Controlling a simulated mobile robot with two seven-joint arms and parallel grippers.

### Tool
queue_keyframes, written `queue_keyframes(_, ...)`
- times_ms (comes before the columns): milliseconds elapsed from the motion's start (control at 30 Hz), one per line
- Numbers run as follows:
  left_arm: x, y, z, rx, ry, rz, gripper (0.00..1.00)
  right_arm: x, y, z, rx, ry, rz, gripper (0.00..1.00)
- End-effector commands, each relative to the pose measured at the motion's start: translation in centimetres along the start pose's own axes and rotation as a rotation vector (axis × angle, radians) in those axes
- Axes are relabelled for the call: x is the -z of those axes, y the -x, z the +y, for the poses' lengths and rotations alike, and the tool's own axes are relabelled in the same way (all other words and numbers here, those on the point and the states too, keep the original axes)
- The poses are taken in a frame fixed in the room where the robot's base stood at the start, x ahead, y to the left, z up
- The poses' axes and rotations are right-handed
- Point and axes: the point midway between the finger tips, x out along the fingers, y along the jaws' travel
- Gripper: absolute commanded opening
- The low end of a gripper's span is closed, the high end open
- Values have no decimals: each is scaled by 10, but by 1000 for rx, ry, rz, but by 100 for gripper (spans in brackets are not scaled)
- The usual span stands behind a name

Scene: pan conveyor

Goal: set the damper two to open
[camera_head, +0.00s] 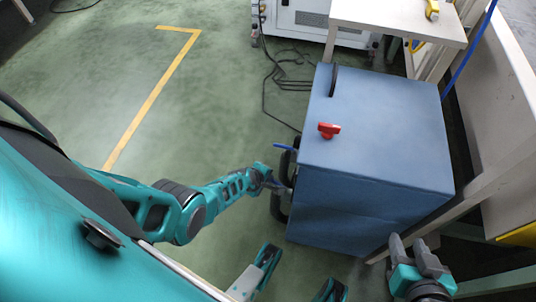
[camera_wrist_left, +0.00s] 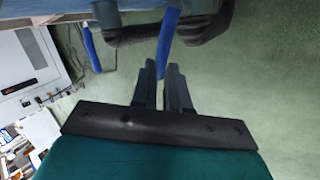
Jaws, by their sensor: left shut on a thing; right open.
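Two blue levers show on the dark bracket-like fittings at the left side of a blue cabinet (camera_head: 375,140). My left gripper (camera_head: 277,183) reaches the nearer lever. In the left wrist view my left gripper (camera_wrist_left: 164,78) is shut on the end of this blue lever (camera_wrist_left: 168,38), which runs up between its fingers. The other blue lever (camera_wrist_left: 90,48) is apart from the gripper, to the left; it also shows in the head view (camera_head: 283,148). No labels show which lever is damper two. My right gripper (camera_head: 414,258) is open and empty by the cabinet's near right corner.
A red knob (camera_head: 329,130) and a dark upright part (camera_head: 334,80) sit on the cabinet's top. A white table (camera_head: 400,22) stands behind it. Cables lie on the floor by the white machine. The green floor (camera_head: 225,110) at left is clear.

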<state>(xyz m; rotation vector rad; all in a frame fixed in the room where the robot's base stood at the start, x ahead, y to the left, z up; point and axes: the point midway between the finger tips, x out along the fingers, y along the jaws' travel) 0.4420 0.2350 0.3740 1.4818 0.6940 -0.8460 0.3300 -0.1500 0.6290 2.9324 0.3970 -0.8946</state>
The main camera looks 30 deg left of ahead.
Motion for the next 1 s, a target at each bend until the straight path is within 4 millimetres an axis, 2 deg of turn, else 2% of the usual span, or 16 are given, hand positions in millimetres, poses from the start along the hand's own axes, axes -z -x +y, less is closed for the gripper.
queue_keyframes(400, 0, 3, -3, 1, 78, 49, 0, 7, 5, 0, 0, 0, -1, 43)
queue_keyframes(867, 0, 3, -4, 1, 87, 55, 0, 8, 5, -2, 0, -8, 0, 43)
queue_keyframes(900, 0, 3, -4, 1, 87, 55, 15, 8, 5, -2, 0, -8, 0, 43)
queue_keyframes(1000, 0, 3, -4, 1, 86, 55, 25, 8, 5, -2, 0, -8, 0, 43)
